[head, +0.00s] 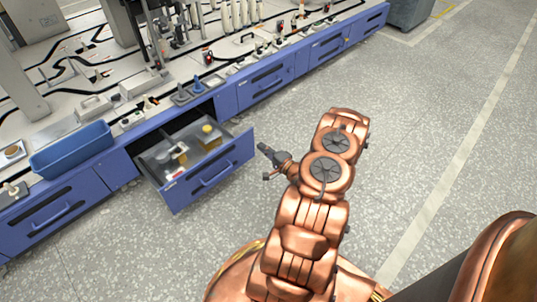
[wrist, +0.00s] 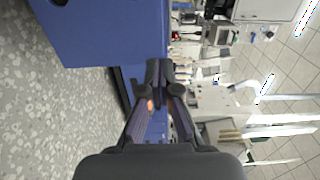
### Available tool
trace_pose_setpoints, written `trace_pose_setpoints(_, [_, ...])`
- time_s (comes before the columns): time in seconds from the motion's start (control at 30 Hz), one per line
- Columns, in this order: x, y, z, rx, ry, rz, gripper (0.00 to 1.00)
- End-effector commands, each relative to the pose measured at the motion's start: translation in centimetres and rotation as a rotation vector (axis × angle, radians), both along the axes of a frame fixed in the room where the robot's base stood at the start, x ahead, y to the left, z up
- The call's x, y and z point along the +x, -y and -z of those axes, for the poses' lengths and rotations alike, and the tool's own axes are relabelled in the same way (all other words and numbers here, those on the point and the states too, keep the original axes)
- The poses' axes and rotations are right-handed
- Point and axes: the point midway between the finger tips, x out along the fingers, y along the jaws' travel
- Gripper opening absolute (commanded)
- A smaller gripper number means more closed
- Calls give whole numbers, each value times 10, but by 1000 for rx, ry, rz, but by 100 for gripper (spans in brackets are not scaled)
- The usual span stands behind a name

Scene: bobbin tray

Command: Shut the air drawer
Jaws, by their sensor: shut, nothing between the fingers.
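The open drawer (head: 212,178) is pulled well out of the blue bench front in the head view. Its blue front has a bar handle, and inside are a yellow item (head: 208,133), a small jar and other small things. I cannot read whether its label says air. My gripper (head: 263,148) is shut and empty, just right of the drawer front's right end, apart from it as far as I can tell. In the wrist view my gripper (wrist: 160,66) shows its fingers together, with a large blue panel (wrist: 105,30) beyond them to the upper left.
Several shut blue drawers, such as one to the right (head: 266,84) and one to the left (head: 52,215), line the bench. A blue bin (head: 72,150) and many tools stand on the bench top. The speckled floor (head: 420,130) is clear to the right.

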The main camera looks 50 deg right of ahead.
Motion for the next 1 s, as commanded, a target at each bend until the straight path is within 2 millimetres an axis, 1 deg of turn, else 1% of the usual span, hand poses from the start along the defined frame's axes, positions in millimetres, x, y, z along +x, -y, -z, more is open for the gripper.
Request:
trace_pose_setpoints(0.03, [8, 0, 2, -2, 0, -3, 0])
trace_pose_setpoints(0.3, [46, 3, 3, 0, 0, -2, 0])
trace_pose_setpoints(0.5, [69, 5, 3, -1, 0, -2, 0])
trace_pose_setpoints(0.7, [81, 7, 1, 0, -2, 0, 0])
trace_pose_setpoints(1.0, [82, 7, 1, 0, -2, 1, 0])
